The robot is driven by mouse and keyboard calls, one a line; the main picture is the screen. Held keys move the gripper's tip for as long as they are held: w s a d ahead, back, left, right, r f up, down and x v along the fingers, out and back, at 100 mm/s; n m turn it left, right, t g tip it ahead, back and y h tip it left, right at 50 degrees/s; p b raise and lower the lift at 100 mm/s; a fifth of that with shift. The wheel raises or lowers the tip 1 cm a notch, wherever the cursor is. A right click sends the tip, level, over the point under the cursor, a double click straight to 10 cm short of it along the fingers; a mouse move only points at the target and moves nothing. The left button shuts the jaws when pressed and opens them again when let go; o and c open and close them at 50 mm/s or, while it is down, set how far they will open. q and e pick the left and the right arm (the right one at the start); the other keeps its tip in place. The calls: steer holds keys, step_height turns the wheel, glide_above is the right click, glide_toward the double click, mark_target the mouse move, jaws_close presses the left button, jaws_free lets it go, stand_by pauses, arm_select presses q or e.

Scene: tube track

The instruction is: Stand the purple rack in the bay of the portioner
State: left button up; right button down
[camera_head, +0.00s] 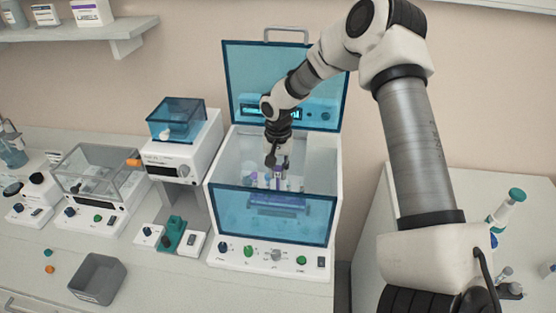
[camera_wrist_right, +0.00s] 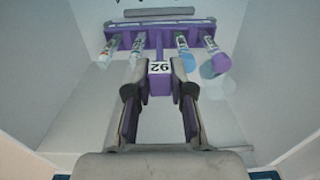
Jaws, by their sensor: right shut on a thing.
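The purple rack (camera_wrist_right: 151,41) holds several capped tubes and has a purple handle block labelled 92. My right gripper (camera_wrist_right: 160,78) is shut on that handle block. In the head view the gripper (camera_head: 277,168) reaches down into the portioner (camera_head: 213,200), the white machine with a raised blue lid and a blue see-through front. The rack (camera_head: 278,209) shows inside through the front panel. Whether it touches the bay floor I cannot tell. My left gripper is not in view.
The blue lid (camera_head: 240,75) stands open behind my arm, and pale walls enclose the gripper closely. A grey bin (camera_head: 98,279), a teal-topped device (camera_head: 172,232) and smaller machines stand to the left. A teal-capped bottle (camera_head: 507,208) stands on the right bench.

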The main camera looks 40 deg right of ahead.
steer(key=shift+f, duration=0.4)
steer(key=shift+f, duration=0.35)
stand_by(0.6)
steer(key=shift+f, duration=0.3)
steer(key=c, duration=0.9)
jaws_free()
steer(key=shift+c, duration=0.2)
steer(key=shift+r, duration=0.1)
